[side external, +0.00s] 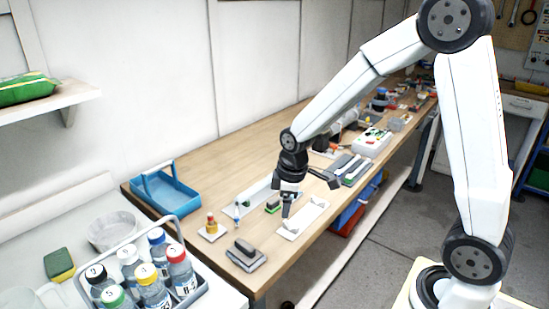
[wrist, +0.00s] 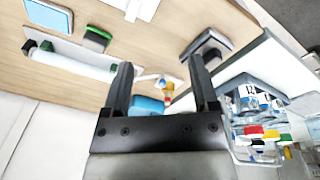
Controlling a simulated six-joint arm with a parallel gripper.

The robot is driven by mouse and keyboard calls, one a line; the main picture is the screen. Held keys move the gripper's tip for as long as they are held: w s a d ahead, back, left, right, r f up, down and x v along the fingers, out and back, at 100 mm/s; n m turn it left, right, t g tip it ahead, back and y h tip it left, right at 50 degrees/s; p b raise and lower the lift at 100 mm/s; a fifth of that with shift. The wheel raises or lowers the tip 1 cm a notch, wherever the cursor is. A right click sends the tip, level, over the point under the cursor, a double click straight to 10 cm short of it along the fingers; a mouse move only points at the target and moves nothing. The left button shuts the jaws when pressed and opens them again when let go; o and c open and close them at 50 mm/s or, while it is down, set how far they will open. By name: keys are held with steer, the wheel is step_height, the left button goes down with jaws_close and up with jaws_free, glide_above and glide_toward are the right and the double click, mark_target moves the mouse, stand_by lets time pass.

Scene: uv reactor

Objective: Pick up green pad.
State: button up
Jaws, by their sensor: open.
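The green pad (wrist: 97,38) is a small block with a green face and a dark body. It lies on the wooden bench, at upper left in the wrist view and left of my fingers. In the side view a green and dark block (side external: 273,208) shows on the bench just left of my gripper (side external: 309,197). My gripper is open, above the bench and apart from the pad.
A grey pad (side external: 246,254) lies near the bench's front edge. A blue pad (wrist: 48,15) lies beside the green one.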

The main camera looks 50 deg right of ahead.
mark_target(273, 200)
steer(key=w+d+f+n, duration=0.1)
steer(key=w+d+n, duration=0.1)
steer(key=w+n, duration=0.1)
steer(key=w+d+n+g, duration=0.1)
steer(key=w+d+n, duration=0.2)
steer(key=w, duration=0.1)
steer(key=w+d+f+n, duration=0.1)
steer(key=w+d+n, duration=0.2)
steer(key=w+n, duration=0.1)
steer(key=shift+w+f+g, duration=0.15)
steer(key=shift+f+g, duration=0.15)
steer(key=shift+f, duration=0.05)
steer(key=shift+f, duration=1.3)
steer(key=shift+d+f, duration=0.15)
steer(key=shift+f, duration=2.45)
jaws_close()
